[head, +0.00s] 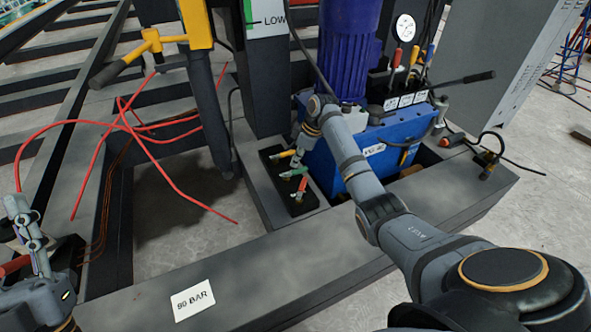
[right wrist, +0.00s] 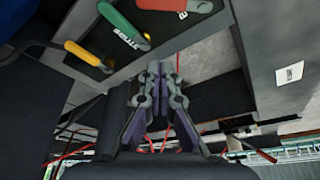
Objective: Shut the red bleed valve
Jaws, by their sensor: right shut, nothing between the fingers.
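The red bleed valve lever (head: 301,189) is on a black panel (head: 306,205) beside the blue pump unit, in line with a green lever (head: 294,172) and a yellow lever (head: 283,154). In the right wrist view the red lever (right wrist: 165,5) is cut by the top edge, right of the green lever (right wrist: 122,25). My right gripper (head: 298,160) is over the panel, near the yellow and green levers. Its fingers (right wrist: 160,70) are together and empty, apart from the red lever. My left gripper (head: 20,208) is at the far left; its jaw state is unclear.
The blue pump (head: 348,40) stands just behind the panel, with a dial and more coloured levers (head: 414,58). Red hoses (head: 150,128) hang at left near a yellow-handled tool (head: 150,45). A grey beam with a label (head: 192,300) crosses the front.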

